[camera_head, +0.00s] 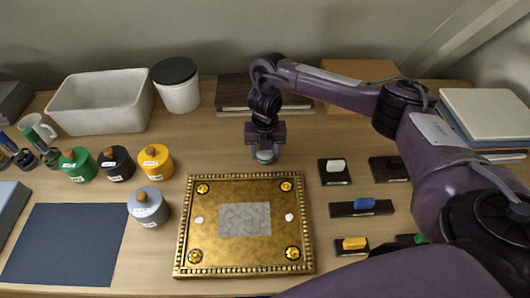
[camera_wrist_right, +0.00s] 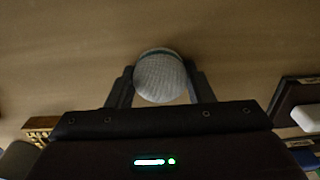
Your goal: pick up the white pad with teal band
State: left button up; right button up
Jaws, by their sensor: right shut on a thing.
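The white pad with teal band (camera_wrist_right: 160,76) is between the two fingers of my right gripper (camera_wrist_right: 160,88) in the right wrist view. Its pale rounded face shows, with a thin teal line along its far edge. In the head view the pad (camera_head: 265,156) shows just below my right gripper (camera_head: 265,146), behind the gilt panel. The right gripper points down and is shut on the pad. I cannot tell whether the pad touches the table. My left gripper is not in view.
The gilt panel (camera_head: 245,257) lies in front. Dark blocks with white (camera_head: 335,165), blue (camera_head: 364,203) and yellow (camera_head: 354,243) pieces stand to its right. Lidded pots (camera_head: 156,162) and a white bin (camera_head: 101,103) are left. Books (camera_head: 486,113) lie at the right.

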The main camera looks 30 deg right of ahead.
jog(key=shift+r, duration=0.1)
notch_tip(320, 180, up, 20)
jog(key=p, duration=0.5)
jog(key=shift+o, duration=0.9)
jog(key=shift+c, duration=0.6)
